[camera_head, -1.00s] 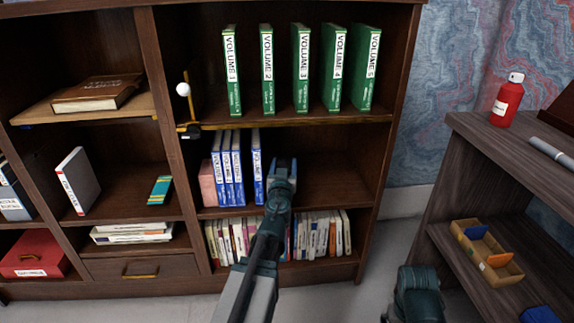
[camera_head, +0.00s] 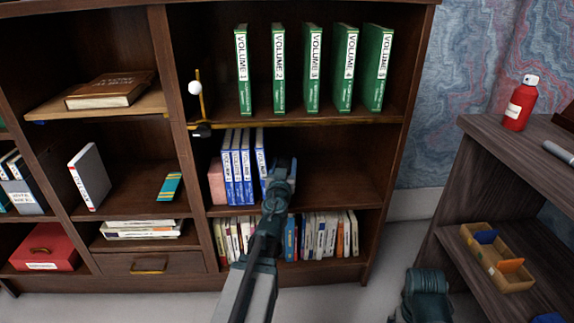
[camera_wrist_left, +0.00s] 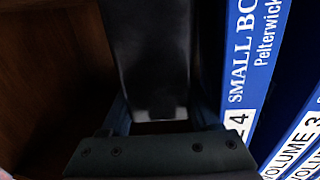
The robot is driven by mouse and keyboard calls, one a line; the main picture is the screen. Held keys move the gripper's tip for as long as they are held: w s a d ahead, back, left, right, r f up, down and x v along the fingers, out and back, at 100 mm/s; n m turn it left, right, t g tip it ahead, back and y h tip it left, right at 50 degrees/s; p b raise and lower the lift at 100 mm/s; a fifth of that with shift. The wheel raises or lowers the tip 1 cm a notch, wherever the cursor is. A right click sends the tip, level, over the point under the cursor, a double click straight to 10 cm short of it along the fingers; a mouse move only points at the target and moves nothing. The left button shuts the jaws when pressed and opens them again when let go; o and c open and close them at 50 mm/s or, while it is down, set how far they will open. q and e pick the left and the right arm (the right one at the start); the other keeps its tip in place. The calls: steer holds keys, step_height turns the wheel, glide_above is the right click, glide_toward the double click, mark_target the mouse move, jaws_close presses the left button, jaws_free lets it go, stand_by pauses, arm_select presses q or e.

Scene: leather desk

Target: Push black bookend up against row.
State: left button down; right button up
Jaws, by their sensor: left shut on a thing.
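The black bookend (camera_wrist_left: 150,60) fills the middle of the left wrist view, upright between the fingers of my left gripper (camera_wrist_left: 160,115). My gripper is shut on it. The blue book marked 4 (camera_wrist_left: 252,60) stands close to the right of it there. In the head view my left gripper (camera_head: 282,176) is in the middle shelf, at the right end of the row of blue books (camera_head: 237,170). It hides the bookend there. A narrow gap shows between the last blue book (camera_head: 260,155) and the others. My right gripper is not in view, only part of that arm.
A pink block (camera_head: 216,184) stands at the row's left end. The middle shelf is free to the right of my gripper. Green volumes (camera_head: 312,70) stand on the shelf above, mixed books (camera_head: 325,235) on the shelf below.

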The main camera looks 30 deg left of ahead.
arm_select(q)
steer(key=shift+s+a, duration=0.35)
steer(key=shift+a, duration=0.2)
steer(key=shift+c, duration=0.2)
jaws_free()
